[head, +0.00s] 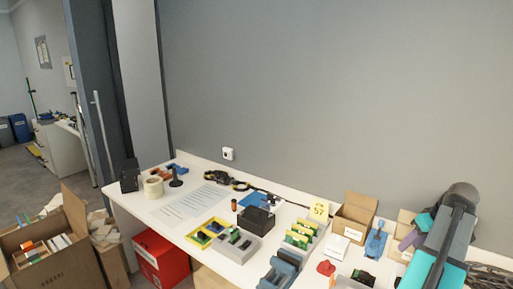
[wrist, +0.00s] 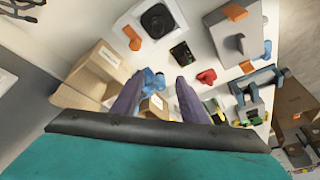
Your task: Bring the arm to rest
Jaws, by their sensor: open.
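My gripper (wrist: 160,82) shows in the wrist view as two purple fingers spread apart with nothing between them. It hangs above the white bench (wrist: 122,78), over a small cardboard box and a blue item. In the head view my arm comes in at the right edge, with part of my gripper (head: 411,238) in front of a carton at the back right of the bench. The fingertips are partly hidden there, and I cannot tell their exact height above the bench.
An open cardboard box (head: 354,219), a blue tool (head: 376,242), a red item (head: 326,268) and grey bins (head: 237,246) crowd the bench's right half. Papers (head: 190,204) lie at its left. A large carton (head: 75,262) and a red box (head: 160,262) stand on the floor.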

